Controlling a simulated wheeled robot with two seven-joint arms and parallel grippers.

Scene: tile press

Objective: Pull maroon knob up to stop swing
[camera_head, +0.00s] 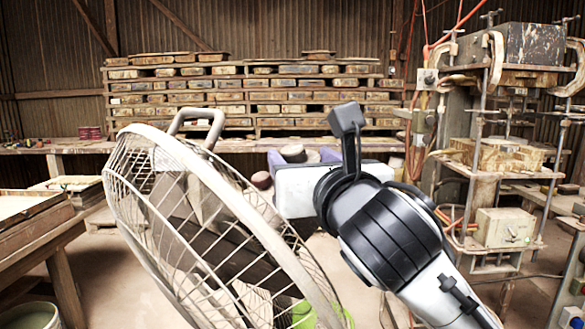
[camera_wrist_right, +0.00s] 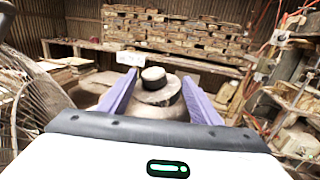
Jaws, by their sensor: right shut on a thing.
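A large wire-caged fan (camera_head: 215,235) with a grey handle on top fills the left and middle of the head view. Its cage edge also shows at the left of the wrist view (camera_wrist_right: 25,100). My right gripper (camera_head: 303,156) is behind the cage's right side, its two purple fingers pointing away. The gripper is shut on this knob. Its maroon colour is hard to make out. My left gripper is out of view.
A rack of stacked tiles (camera_head: 250,95) stands along the back wall on a long bench. A press with clamps and rods (camera_head: 500,150) stands at the right. A wooden table (camera_head: 40,235) is at the left, with a green bucket (camera_head: 30,316) below it.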

